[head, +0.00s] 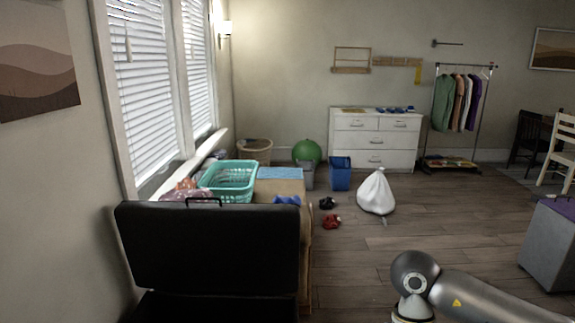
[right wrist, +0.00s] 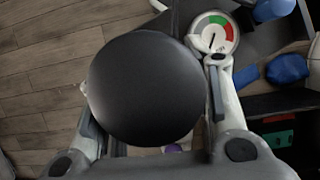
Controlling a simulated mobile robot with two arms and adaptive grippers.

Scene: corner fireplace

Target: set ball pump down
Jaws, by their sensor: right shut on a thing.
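In the right wrist view a large black round thing (right wrist: 145,88) fills the middle, between the fingers of my right gripper (right wrist: 152,82), which is shut on it. I take it to be the ball pump, seen end-on. A round white gauge (right wrist: 213,35) with green and red sectors shows just beside it; whether it is part of the pump I cannot tell. The black disc hides most of the grip. In the head view only my right arm shows at the bottom right, without its gripper or the pump. My left gripper is not in view.
The wrist view shows wood floor (right wrist: 40,60) at left and a blue object (right wrist: 286,68) on a dark surface at right. In the head view a black panel (head: 205,245) stands before a table with a teal basket (head: 230,180). A white sack (head: 376,193) sits on open floor.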

